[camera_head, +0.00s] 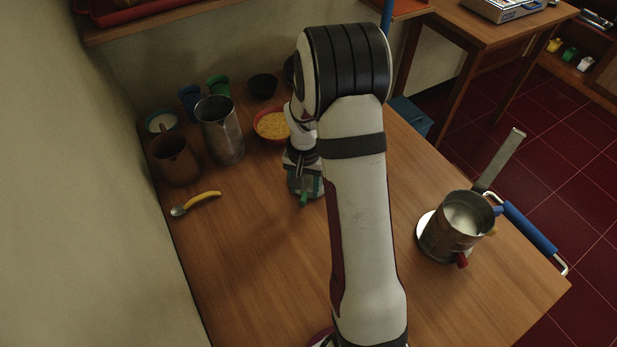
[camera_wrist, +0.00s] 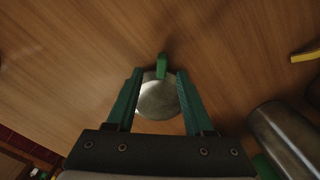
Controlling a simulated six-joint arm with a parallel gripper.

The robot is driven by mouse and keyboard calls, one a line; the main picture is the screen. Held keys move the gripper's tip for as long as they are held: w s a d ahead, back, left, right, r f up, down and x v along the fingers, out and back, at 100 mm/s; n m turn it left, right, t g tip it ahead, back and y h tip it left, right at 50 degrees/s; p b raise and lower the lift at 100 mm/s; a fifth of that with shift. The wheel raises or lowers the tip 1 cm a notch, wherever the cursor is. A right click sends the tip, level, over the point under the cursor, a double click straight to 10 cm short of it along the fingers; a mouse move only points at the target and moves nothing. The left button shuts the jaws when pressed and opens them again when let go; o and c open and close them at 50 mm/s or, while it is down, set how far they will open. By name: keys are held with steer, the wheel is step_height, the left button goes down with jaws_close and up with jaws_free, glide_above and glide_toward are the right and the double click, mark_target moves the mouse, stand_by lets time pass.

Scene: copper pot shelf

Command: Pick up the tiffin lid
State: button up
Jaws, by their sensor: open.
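The tiffin lid looks like a round grey metal disc (camera_wrist: 160,99) with a green tab (camera_wrist: 162,66) in the wrist view. My gripper (camera_wrist: 160,76) is open, one green finger on each side of the disc. I cannot tell whether the fingertips are level with the disc or above it, and no clear contact shows. In the head view my gripper (camera_head: 305,182) is over the middle of the wooden table, partly hidden by my arm. The green tab also shows there (camera_head: 304,200), just below the gripper; most of the disc is hidden.
A pot with a metal can (camera_head: 455,228) stands at the right. The front left table is clear.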

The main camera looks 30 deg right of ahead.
mark_target(304, 194)
step_height(304, 194, down, 4)
steer(key=shift+w, duration=0.1)
jaws_close()
